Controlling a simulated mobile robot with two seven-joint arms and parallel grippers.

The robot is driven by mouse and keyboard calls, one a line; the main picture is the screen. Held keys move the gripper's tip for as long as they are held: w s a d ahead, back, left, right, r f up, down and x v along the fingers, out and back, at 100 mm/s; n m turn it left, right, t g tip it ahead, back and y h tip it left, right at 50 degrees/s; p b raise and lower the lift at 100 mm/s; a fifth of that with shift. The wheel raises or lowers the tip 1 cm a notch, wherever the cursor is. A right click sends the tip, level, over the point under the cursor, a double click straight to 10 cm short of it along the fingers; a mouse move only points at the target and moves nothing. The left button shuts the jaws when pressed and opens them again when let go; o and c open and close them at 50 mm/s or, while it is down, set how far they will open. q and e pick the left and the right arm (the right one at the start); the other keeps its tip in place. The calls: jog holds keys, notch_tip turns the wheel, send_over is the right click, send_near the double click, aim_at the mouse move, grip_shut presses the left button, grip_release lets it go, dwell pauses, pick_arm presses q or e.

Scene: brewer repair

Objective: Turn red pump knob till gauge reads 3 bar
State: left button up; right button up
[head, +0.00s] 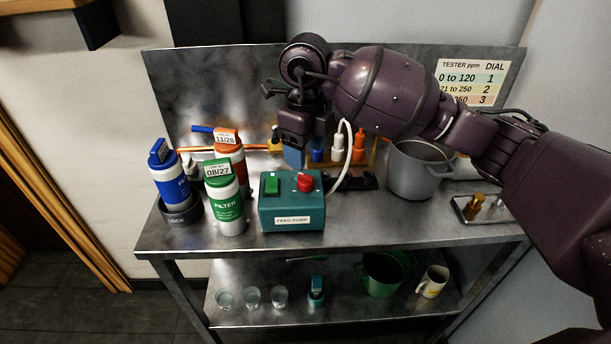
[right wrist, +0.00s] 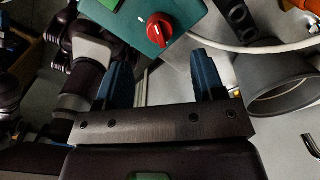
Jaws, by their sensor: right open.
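The teal feed pump box (head: 291,212) stands on the steel table, with a green switch (head: 272,185) and the red pump knob (head: 305,182) on top. The knob (right wrist: 160,29), with a white pointer mark, also shows in the right wrist view. My right gripper (head: 293,158) is above and behind the box in the head view. In the right wrist view its two blue fingers (right wrist: 163,58) are spread apart and empty, with the knob beyond the tips, not between them. No gauge can be made out.
Green (head: 229,208), blue (head: 172,182) and orange (head: 229,147) filter bottles stand left of the pump. A white hose (head: 347,150) rises behind it. A grey pot (head: 410,180) and small tray (head: 462,212) are to the right. The table front before the pump is clear.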

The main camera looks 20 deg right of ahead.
aim_at(306, 175)
notch_tip(306, 175, down, 6)
jog(key=shift+r+b, duration=0.1)
jog(key=shift+b, duration=0.2)
pick_arm(q)
jog(key=shift+w+d+f, duration=0.15)
jog(key=shift+w, duration=0.25)
pick_arm(e)
jog(key=shift+f, duration=0.7)
jog(key=c, duration=0.9)
jog(key=shift+n+b, duration=0.3)
jog(key=shift+n, duration=0.9)
jog(key=shift+c, duration=0.2)
jog(key=shift+n, duration=0.3)
jog(key=o, duration=0.9)
pick_arm(q)
jog(key=shift+s+f, duration=0.25)
jog(key=shift+f, duration=0.05)
pick_arm(e)
jog(key=shift+o, duration=0.2)
